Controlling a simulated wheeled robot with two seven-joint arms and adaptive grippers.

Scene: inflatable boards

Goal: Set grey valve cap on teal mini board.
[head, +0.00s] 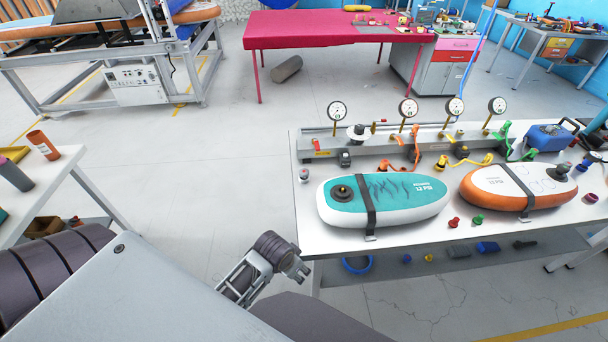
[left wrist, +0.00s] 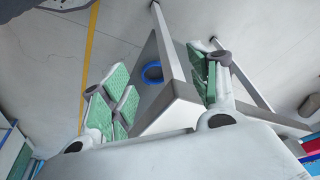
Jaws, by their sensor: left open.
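The teal mini board (head: 412,205) lies on the white table, with a dark strap across it and a dark round valve (head: 342,192) at its left end. A small grey round piece, which looks like the grey valve cap (head: 304,174), stands on the table left of the board; its details are too small to tell. My left gripper (head: 292,266) is left of the table's front-left corner, apart from the board and the cap. In the left wrist view its green-padded fingers (left wrist: 164,88) are spread, with nothing between them. My right gripper is not in view.
An orange board (head: 505,188) lies right of the teal one. Behind them stands a manifold with gauges (head: 408,108) and coloured hoses. Red (head: 454,222) and green (head: 478,219) caps lie in front. A blue ring (head: 357,264) is on the lower shelf, also in the left wrist view (left wrist: 152,72).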

